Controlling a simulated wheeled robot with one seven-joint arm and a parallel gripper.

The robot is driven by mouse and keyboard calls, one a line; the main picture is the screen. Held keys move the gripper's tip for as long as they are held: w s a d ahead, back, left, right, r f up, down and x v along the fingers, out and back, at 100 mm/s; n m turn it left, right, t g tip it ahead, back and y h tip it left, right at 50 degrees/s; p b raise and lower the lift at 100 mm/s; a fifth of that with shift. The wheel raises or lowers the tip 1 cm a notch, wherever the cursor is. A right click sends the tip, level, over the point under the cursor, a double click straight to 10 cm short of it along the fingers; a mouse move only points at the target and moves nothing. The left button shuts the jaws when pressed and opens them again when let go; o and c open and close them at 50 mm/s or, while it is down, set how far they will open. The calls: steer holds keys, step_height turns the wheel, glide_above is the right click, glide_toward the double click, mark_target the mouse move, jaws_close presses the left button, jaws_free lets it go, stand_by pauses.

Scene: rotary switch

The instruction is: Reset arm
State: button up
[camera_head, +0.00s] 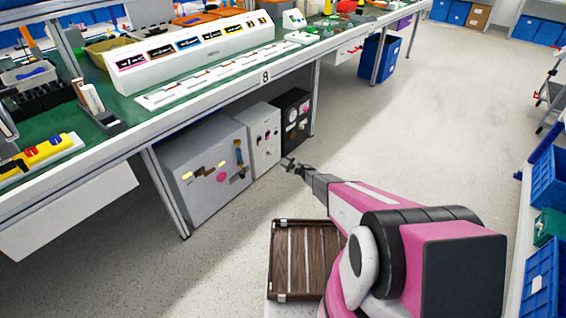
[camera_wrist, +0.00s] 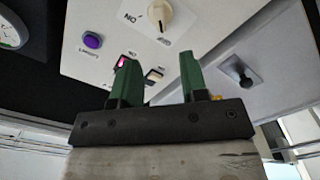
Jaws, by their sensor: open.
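My pink arm reaches toward the units under the workbench. My gripper (camera_head: 290,164) is in front of the white control box (camera_head: 262,140) and the black box beside it. In the wrist view my gripper (camera_wrist: 158,72) has its two green fingers apart, with nothing held between them. Beyond the fingertips is the white panel (camera_wrist: 108,18) with a cream rotary knob (camera_wrist: 160,14). The knob is clear of the fingers. A purple button (camera_wrist: 92,41) and a red-lit rocker switch (camera_wrist: 122,61) are on the same panel. The left finger partly covers the lower switches.
A larger grey cabinet (camera_head: 190,180) stands left of the control box, and a black box (camera_head: 293,118) with a dial stands right. The green-topped workbench (camera_head: 60,115) overhangs them. A brown slatted crate (camera_head: 290,262) is near my base. Open floor (camera_head: 440,110) lies to the right.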

stand_by(0.3)
steer(key=s+d+r+m+t+h, duration=0.1)
steer(key=s+d+r+m+h, duration=0.55)
steer(key=r, duration=0.45)
steer(key=s+d+r+m+h, duration=0.3)
steer(key=d+r+m+h, duration=0.35)
steer(key=d+r, duration=0.45)
steer(key=s+d+r+m+g, duration=0.1)
steer(key=s+r+g, duration=0.3)
steer(key=s, duration=0.8)
steer(key=s+d+r+m+g, duration=0.1)
steer(key=s+r+m+g, duration=0.2)
steer(key=s+r, duration=0.5)
steer(key=s+d+r+m+g+h, duration=0.1)
steer(key=s+r+g, duration=0.4)
steer(key=s, duration=1.2)
steer(key=shift+r+m, duration=0.5)
steer(key=shift+m, duration=0.3)
steer(key=shift+a, duration=0.1)
